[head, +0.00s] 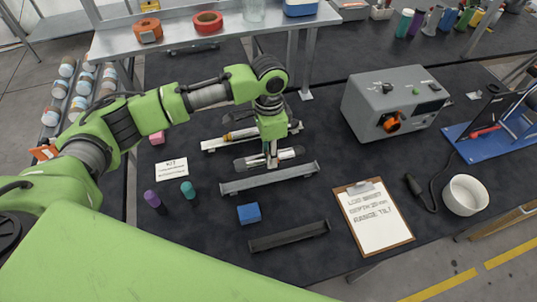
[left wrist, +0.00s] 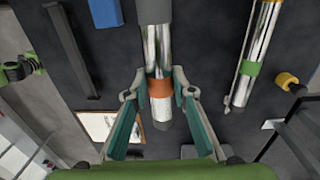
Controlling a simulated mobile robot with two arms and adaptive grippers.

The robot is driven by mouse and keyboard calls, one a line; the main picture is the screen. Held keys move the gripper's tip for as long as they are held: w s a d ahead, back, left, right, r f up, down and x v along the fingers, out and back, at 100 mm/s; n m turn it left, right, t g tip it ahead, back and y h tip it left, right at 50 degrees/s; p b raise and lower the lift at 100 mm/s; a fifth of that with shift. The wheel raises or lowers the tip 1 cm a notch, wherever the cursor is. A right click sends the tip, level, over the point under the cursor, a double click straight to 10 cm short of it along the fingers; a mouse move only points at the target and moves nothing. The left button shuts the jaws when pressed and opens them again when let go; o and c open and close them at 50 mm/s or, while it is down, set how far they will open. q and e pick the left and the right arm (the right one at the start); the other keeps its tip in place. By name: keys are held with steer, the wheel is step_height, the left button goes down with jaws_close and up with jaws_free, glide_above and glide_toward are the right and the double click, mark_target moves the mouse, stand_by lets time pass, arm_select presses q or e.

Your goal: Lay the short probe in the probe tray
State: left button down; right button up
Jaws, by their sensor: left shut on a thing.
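My left gripper (head: 271,162) is shut on a silver probe (head: 288,154) with a dark middle section, which lies level over the table. In the left wrist view, the left gripper's fingers (left wrist: 165,102) stand either side of this probe (left wrist: 160,112), at its orange band. I cannot tell whether it is the short one. A second silver probe (head: 250,132) with coloured bands lies just behind; it also shows in the left wrist view (left wrist: 252,65). A long grey tray (head: 270,180) lies just in front of the held probe. A darker tray (head: 289,237) lies nearer. My right gripper is not in view.
A blue block (head: 249,213) sits between the trays, with a clipboard (head: 374,218) to the right. A grey instrument box (head: 394,104) and a white bowl (head: 466,195) stand further right. Purple (head: 152,198) and teal (head: 187,189) pieces stand left. A shelf (head: 180,35) crosses the back.

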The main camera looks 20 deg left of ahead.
arm_select(q)
steer(key=shift+s+d+r, duration=0.15)
steer(key=shift+r+p, duration=0.1)
steer(key=shift+p, duration=0.6)
steer(key=shift+f+b, duration=0.35)
steer(key=shift+f, duration=0.45)
steer(key=shift+f+b, duration=0.6)
steer(key=shift+f, duration=1.1)
steer(key=shift+f+b, duration=0.55)
steer(key=shift+f, duration=1.3)
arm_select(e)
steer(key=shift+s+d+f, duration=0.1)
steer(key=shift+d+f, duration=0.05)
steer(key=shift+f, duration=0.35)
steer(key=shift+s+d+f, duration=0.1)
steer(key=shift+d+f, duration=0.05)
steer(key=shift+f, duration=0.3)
arm_select(q)
steer(key=shift+f, duration=0.25)
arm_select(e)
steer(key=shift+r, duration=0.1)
